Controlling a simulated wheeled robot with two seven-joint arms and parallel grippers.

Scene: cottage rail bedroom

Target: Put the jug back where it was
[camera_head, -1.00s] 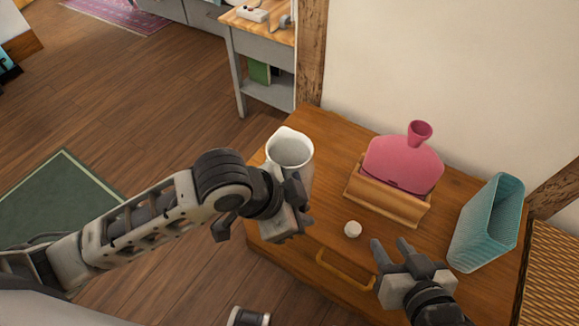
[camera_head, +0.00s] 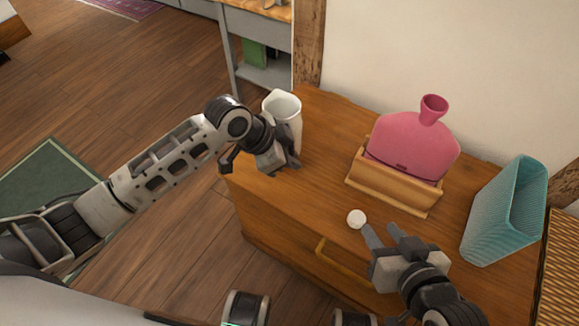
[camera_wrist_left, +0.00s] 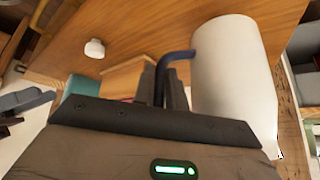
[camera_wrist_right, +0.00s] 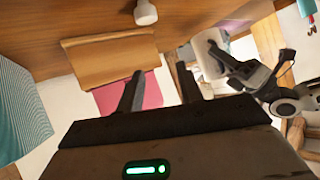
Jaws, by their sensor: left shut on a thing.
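The white jug (camera_head: 285,110) is upright at the left back corner of the wooden dresser top. It also shows large in the left wrist view (camera_wrist_left: 235,80), with a dark blue handle (camera_wrist_left: 172,62). My left gripper (camera_head: 285,162) is shut on the jug's handle, on the near side of the jug. The gripper and arm hide the jug's lower part in the head view, so I cannot tell whether its base touches the wood. My right gripper (camera_head: 385,236) is open and empty over the dresser's front part, close to a small white round object (camera_head: 356,218).
The dresser top (camera_head: 325,160) also holds a pink flask-shaped thing (camera_head: 412,145) in a wooden holder (camera_head: 395,192), and a teal ribbed basket (camera_head: 495,225) at the right. A wall stands behind. Wood between jug and holder is clear.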

